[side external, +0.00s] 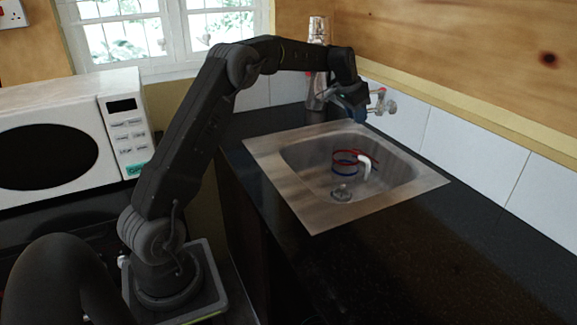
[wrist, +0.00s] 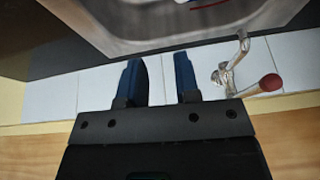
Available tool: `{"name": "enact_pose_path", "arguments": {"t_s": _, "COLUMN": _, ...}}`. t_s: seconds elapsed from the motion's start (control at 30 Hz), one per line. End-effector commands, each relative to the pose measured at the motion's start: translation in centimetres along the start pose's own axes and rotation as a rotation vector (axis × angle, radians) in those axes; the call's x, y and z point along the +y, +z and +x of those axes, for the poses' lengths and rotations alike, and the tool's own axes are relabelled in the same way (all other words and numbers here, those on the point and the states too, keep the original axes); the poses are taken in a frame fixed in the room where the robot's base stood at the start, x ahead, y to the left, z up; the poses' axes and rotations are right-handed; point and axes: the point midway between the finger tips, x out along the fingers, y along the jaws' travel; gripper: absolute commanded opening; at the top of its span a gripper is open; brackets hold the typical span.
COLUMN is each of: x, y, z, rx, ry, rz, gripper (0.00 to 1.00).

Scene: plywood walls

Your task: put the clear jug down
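The clear jug (side external: 346,162) shows in the side external view inside the metal sink (side external: 292,200). It has a red rim, a blue band and a white handle on its right, and looks upright. In the wrist view only a bit of red and blue line (wrist: 208,4), probably the jug, shows at the top edge. My gripper (side external: 357,114) is above the back of the sink, higher than the jug and apart from it. In the wrist view my gripper (wrist: 160,78) has its two blue-dark fingers spread, with nothing between them.
A tap with a red knob (side external: 382,98) is on the tiled wall close beside my gripper; it also shows in the wrist view (wrist: 232,72). A tall shiny vessel (side external: 318,60) stands behind my arm. A microwave (side external: 60,135) is at left. The dark counter (side external: 400,260) in front is clear.

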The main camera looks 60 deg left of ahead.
Motion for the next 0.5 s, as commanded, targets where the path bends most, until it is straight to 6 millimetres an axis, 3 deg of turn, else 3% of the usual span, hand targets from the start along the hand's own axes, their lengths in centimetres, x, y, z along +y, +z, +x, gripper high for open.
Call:
{"name": "enact_pose_path", "arguments": {"t_s": 0.03, "x": 2.5, "y": 0.2, "z": -2.7, "rx": 0.009, "ry": -0.002, "rz": 0.005, "gripper": 0.3}}
{"name": "enact_pose_path", "arguments": {"t_s": 0.1, "x": 5.5, "y": 1.1, "z": -5.5, "rx": 0.012, "ry": -0.005, "rz": 0.002, "gripper": 0.3}}
{"name": "enact_pose_path", "arguments": {"t_s": 0.27, "x": 12.0, "y": 5.0, "z": -11.3, "rx": 0.025, "ry": -0.008, "rz": -0.005, "gripper": 0.3}}
{"name": "enact_pose_path", "arguments": {"t_s": 0.5, "x": 20.0, "y": 14.2, "z": -17.1, "rx": 0.052, "ry": -0.008, "rz": -0.018, "gripper": 0.3}}
